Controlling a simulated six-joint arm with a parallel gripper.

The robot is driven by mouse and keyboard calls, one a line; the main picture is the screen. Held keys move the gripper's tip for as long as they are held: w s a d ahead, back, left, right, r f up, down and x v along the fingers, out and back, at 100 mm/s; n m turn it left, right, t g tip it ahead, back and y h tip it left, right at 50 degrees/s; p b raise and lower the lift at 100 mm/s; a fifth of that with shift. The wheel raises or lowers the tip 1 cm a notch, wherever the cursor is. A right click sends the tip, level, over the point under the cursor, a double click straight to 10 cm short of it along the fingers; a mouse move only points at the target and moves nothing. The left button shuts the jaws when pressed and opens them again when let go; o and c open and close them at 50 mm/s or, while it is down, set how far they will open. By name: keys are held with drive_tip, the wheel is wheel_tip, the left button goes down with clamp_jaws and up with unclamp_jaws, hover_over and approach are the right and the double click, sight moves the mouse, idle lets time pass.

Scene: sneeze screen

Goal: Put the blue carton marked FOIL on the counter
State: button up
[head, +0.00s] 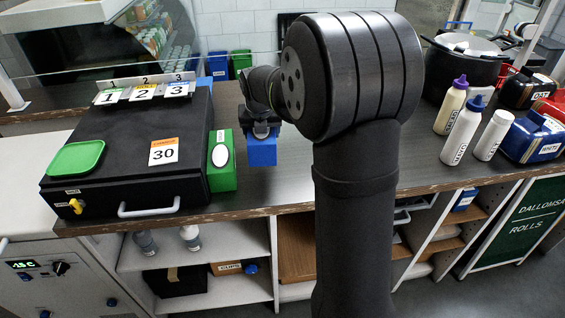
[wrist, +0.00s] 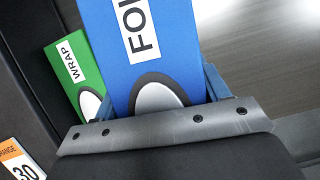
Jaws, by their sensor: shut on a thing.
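The blue carton marked FOIL (wrist: 172,55) is between the jaws of my gripper (wrist: 160,98) in the wrist view, with part of its label in sight. In the head view the blue carton (head: 262,151) hangs below my gripper (head: 263,131), just right of the green carton. My gripper is shut on it. I cannot tell whether the carton's bottom touches the counter, which is near the front edge there.
A green carton marked WRAP (head: 221,160) stands beside a black box (head: 140,140) with number cards on top. Open shelves (head: 200,245) lie below the counter.

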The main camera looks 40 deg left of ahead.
drive_tip(key=shift+s+a+n, duration=0.35)
drive_tip(key=shift+s+n, duration=0.05)
drive_tip(key=shift+f, duration=3.85)
drive_tip(key=shift+f, duration=0.15)
drive_tip(key=o, duration=1.3)
drive_tip(key=v, duration=1.2)
drive_tip(key=shift+w, duration=0.15)
